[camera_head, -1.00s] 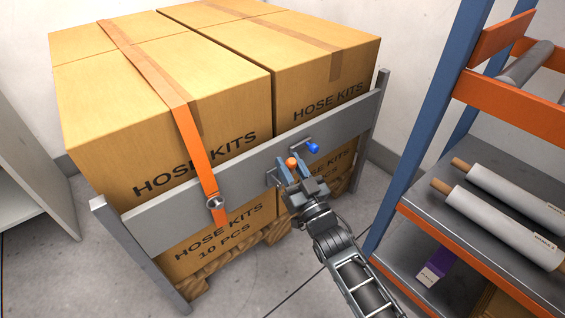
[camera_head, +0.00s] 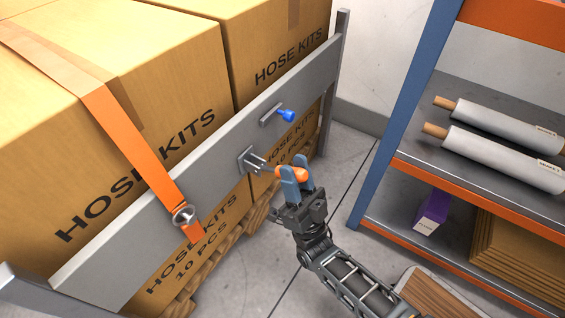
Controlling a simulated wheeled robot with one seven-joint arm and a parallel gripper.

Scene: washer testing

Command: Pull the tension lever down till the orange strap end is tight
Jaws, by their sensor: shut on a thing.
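The tension lever (camera_head: 268,166) sticks out from a small plate on the grey rail and ends in an orange knob (camera_head: 291,174). My gripper (camera_head: 296,167) is shut on this knob, with its blue fingers on either side of it. The lever points outward to the right and slightly down in the picture. The orange strap (camera_head: 130,143) runs down over the left box and the rail to a metal ring (camera_head: 184,215). A short orange strap end (camera_head: 194,234) shows below the ring; I cannot tell how tight it is.
A blue knob (camera_head: 286,115) on another mount sits above the lever on the grey rail (camera_head: 110,250). Hose kit boxes (camera_head: 280,25) stand behind the rail. A shelf rack with a blue post (camera_head: 402,110) and rolls (camera_head: 510,158) is on the right. Bare floor lies between.

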